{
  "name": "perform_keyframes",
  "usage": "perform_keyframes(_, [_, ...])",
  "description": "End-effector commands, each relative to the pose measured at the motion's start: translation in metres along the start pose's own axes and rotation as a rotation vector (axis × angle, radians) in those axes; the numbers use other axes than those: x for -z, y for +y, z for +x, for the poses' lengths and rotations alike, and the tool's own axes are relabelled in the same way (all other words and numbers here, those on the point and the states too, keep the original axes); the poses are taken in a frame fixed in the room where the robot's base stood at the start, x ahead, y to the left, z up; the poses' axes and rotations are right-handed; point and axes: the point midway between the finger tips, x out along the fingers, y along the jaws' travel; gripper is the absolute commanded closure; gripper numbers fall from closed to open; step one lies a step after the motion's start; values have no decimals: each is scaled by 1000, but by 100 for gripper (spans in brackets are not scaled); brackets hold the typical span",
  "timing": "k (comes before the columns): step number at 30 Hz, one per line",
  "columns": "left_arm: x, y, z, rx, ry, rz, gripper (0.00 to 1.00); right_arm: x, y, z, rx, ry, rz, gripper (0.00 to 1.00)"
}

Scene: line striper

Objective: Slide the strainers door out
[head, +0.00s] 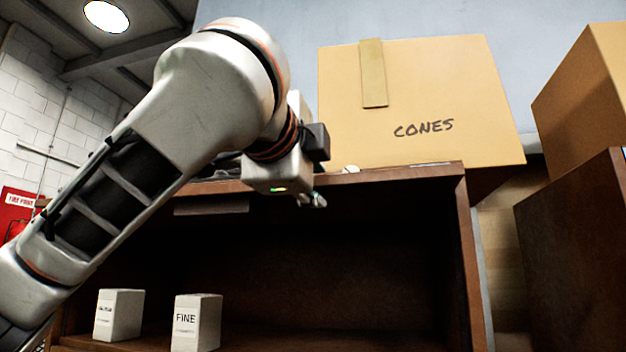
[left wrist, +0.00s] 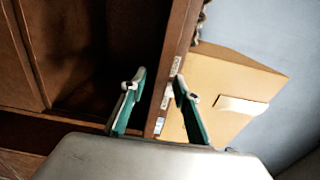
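A dark wooden cabinet (head: 462,240) stands open at the front. A flat dark panel edge (head: 212,206) shows just under its top board at the left; I cannot tell if it is the strainers door. My left gripper (head: 311,200) is at the top front edge, its fingers mostly hidden behind the wrist in the head view. In the left wrist view my left gripper (left wrist: 158,88) is open, with one finger on each side of the wooden edge (left wrist: 182,42). Small labels (left wrist: 166,97) sit on that edge; their text is too small to read. My right gripper is not in view.
A carton marked CONES (head: 420,105) stands on the cabinet top, close to my left gripper. A white box marked FINE (head: 196,322) and another white box (head: 119,315) stand inside the cabinet. Another carton (head: 590,95) is on a brown unit (head: 575,250) at the right.

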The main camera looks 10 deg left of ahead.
Motion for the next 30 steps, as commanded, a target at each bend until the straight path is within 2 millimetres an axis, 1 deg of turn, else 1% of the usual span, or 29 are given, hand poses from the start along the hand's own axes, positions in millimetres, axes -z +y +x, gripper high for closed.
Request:
perform_keyframes(1, [0,0,0,0,0,0,80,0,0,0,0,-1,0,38])
perform_keyframes(2, [0,0,0,0,0,0,88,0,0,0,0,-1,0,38])
perform_keyframes(3, [0,0,0,0,0,0,98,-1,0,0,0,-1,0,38])
perform_keyframes(4, [0,0,0,0,0,0,100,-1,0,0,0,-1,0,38])
perform_keyframes(11, [0,0,-2,1,0,0,100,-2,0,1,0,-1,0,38])
perform_keyframes(30, [0,0,-42,3,1,0,100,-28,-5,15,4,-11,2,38])
